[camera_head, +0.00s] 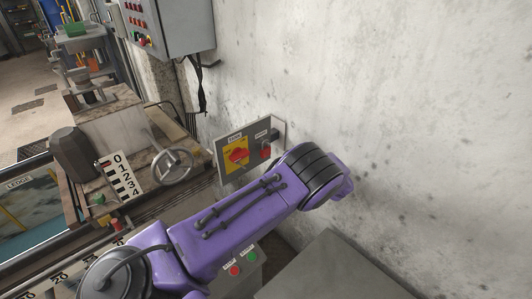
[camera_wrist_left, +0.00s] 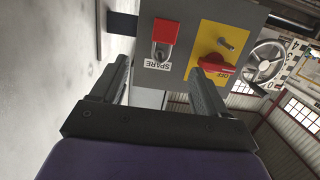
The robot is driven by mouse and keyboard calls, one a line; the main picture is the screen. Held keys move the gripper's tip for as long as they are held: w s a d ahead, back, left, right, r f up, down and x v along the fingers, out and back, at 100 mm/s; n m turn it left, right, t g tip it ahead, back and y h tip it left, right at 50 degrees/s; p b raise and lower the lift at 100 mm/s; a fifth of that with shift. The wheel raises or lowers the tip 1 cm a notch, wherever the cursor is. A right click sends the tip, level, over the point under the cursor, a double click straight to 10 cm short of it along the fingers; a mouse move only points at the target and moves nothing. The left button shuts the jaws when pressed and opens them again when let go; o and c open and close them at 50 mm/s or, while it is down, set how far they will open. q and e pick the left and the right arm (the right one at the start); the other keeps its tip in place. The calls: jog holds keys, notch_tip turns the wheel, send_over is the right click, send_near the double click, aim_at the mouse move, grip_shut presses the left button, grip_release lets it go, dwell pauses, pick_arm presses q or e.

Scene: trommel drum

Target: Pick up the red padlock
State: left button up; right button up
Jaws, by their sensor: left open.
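The red padlock (camera_wrist_left: 165,31) hangs on the grey panel (camera_wrist_left: 182,68) by the SPARE label; the wrist picture shows it upside down. It also shows in the head view (camera_head: 266,150), right of the red rotary switch (camera_head: 238,155) on its yellow plate. My left gripper (camera_wrist_left: 161,68) is open, with its two dark fingers apart and nothing between them. The padlock lies beyond the fingertips, roughly in line with the gap. In the head view my purple left arm reaches below the panel, and its fingers are hidden. My right gripper is not in view.
The red switch handle (camera_wrist_left: 217,64) is close to the right finger in the wrist view. The concrete wall (camera_head: 400,90) is just beside my arm. A handwheel (camera_head: 172,166) stands left of the panel, and a grey control box (camera_head: 175,25) is above.

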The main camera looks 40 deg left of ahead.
aim_at(267, 150)
pick_arm(q)
jog(key=a, duration=0.3)
jog(key=a+f+p, duration=0.1)
jog(key=a, duration=0.2)
jog(key=a+p, duration=0.1)
jog(key=a, duration=0.2)
jog(key=shift+w+a+f, duration=0.1)
jog(key=shift+a+f, duration=0.15)
jog(key=shift+f, duration=0.15)
jog(key=shift+a+f, duration=0.15)
jog(key=shift+a, duration=0.15)
jog(key=shift+d, duration=0.1)
jog(key=c, duration=1.2)
